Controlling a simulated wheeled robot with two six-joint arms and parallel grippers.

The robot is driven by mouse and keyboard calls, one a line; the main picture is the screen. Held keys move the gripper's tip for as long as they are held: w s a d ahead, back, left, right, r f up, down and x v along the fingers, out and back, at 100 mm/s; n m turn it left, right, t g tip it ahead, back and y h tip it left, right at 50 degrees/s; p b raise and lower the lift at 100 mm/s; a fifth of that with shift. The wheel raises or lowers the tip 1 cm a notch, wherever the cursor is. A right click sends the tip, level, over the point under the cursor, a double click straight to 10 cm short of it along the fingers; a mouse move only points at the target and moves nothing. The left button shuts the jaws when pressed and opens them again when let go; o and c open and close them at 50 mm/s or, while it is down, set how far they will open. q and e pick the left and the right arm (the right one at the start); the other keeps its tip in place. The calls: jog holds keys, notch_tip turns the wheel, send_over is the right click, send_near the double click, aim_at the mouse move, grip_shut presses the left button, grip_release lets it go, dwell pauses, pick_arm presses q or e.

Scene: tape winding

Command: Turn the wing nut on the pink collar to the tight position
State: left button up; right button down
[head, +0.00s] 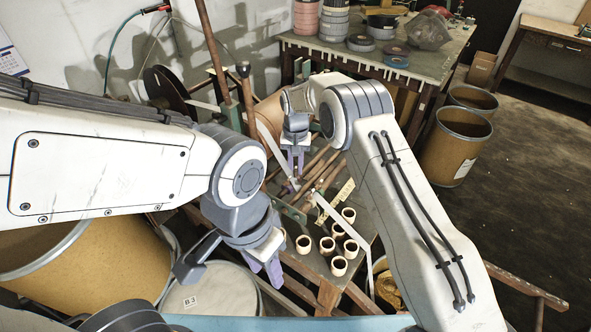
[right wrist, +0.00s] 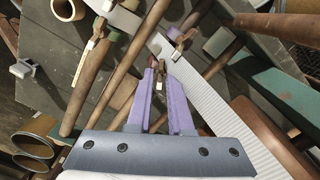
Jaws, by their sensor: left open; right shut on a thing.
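My right gripper (head: 293,172) reaches down over the bench among wooden rods. In the right wrist view its purple fingers (right wrist: 157,80) are closed on a small brownish piece, which looks like the wing nut (right wrist: 158,68). A small reddish-pink part (right wrist: 153,61) shows right at the fingertips, probably the pink collar; the fingers hide most of it. I cannot tell the nut's angle. My left gripper (head: 264,268) is open and empty, lower in the head view, at the near left of the bench, apart from the collar.
Several short tan tubes (head: 338,266) stand on the near part of the bench (head: 372,225). A pale ribbed strip (right wrist: 222,100) crosses close beside my right fingers. Other clamp pieces (right wrist: 180,37) lie near. Drums (head: 457,140) stand on the floor at right.

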jog(key=m, duration=0.3)
jog(key=shift+d+b, duration=0.15)
jog(key=shift+b, duration=0.25)
jog(key=shift+m, duration=1.4)
jog(key=c, duration=0.8)
grip_release()
jog(key=shift+c, duration=0.2)
jog(key=shift+r, duration=0.1)
